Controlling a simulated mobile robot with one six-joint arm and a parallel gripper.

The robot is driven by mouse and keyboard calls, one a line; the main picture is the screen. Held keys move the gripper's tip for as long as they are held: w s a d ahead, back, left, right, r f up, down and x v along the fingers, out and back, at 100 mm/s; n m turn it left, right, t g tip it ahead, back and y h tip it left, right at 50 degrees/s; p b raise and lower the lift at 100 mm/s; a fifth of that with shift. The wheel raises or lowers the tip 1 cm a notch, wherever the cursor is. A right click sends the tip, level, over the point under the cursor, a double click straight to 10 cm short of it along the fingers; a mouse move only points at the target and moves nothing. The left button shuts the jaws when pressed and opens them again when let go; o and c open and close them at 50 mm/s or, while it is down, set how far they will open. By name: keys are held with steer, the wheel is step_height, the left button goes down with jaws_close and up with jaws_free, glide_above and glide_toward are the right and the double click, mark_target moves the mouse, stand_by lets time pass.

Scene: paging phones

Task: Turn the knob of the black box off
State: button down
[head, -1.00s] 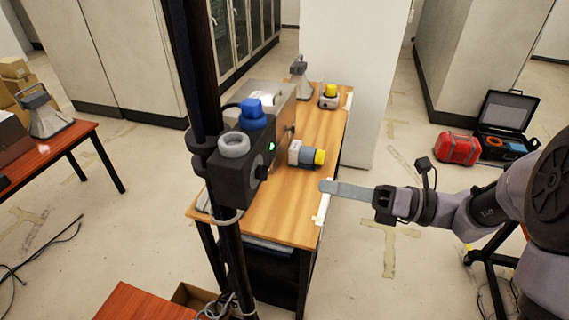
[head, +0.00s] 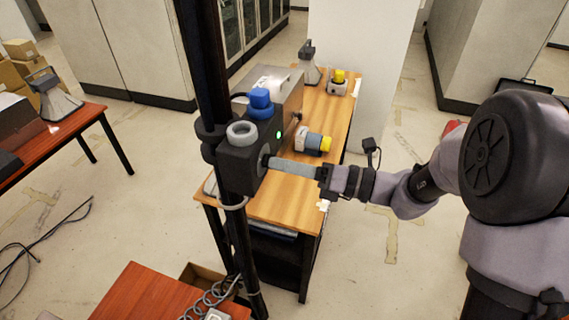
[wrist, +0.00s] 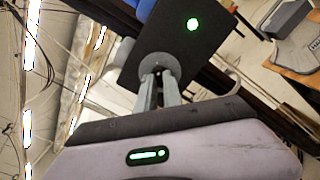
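The black box (head: 240,166) is fixed to a dark post, with a lit green light (head: 279,135) on its front face; the light also shows in the wrist view (wrist: 193,24). A grey ring and a blue knob-like part (head: 260,103) sit on top. In the wrist view the fingers (wrist: 160,78) show a narrow gap and partly cover the knob. I cannot tell whether they grip it.
The post (head: 203,70) stands close beside the box. A red-brown table (head: 85,115) is at the left.

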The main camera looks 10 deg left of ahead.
steer(key=shift+n+b, duration=0.3)
steer(key=shift+b, duration=0.05)
steer(key=n+b, duration=1.7)
steer(key=b, duration=0.5)
steer(key=shift+f+b, duration=0.1)
steer(key=shift+b, duration=0.3)
steer(key=shift+n, duration=0.3)
steer(key=c, duration=1.5)
jaws_free()
steer(key=shift+d, duration=0.15)
